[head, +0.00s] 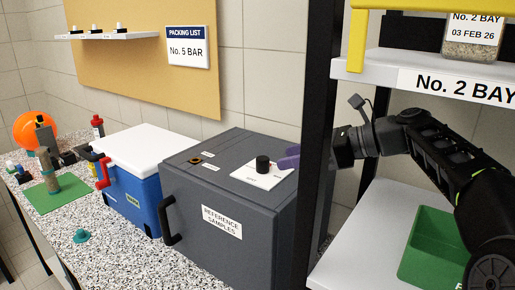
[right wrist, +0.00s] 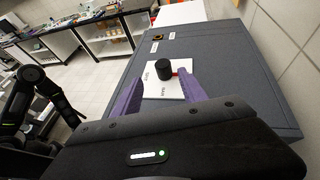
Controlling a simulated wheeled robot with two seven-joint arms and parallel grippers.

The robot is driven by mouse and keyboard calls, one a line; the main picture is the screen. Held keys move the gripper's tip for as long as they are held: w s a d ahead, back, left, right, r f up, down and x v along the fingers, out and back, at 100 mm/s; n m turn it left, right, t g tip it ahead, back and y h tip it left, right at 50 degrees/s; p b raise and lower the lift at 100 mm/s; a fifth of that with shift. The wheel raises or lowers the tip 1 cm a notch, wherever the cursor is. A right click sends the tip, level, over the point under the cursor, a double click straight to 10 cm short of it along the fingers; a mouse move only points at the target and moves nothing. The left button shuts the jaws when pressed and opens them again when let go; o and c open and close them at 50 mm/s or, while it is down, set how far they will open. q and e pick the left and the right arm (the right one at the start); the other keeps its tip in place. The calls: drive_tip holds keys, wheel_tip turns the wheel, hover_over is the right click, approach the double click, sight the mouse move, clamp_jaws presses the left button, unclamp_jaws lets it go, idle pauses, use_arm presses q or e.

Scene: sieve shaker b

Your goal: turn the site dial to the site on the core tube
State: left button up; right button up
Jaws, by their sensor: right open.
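The dial is a black knob (head: 262,164) on a white plate (head: 264,177) on top of the dark grey reference samples box. In the wrist view the fingers point towards the knob, apart. A jar of sediment (head: 472,49) on the upper shelf reads "No. 2 BAY, 03 FEB 26". My left gripper is not clearly seen.
A black shelf post (head: 318,130) stands close to my right gripper. The shelf (head: 400,75) reads "No. 2 BAY"; a green tray (head: 430,240) sits below. A blue cooler (head: 135,195) stands left of the grey box (head: 190,205). A wall sign (head: 187,48) reads "No. 5 BAR".

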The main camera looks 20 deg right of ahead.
sight(263, 158)
drive_tip(key=shift+w+d, duration=0.2)
drive_tip(key=shift+w, duration=0.35)
drive_tip(key=shift+s+a+r, duration=0.1)
drive_tip(key=shift+s, duration=0.2)
drive_tip(key=shift+w+a+f, duration=0.2)
drive_tip(key=shift+w, duration=0.15)
drive_tip(key=p+x, duration=0.1)
drive_tip(key=x, duration=0.6)
clamp_jaws()
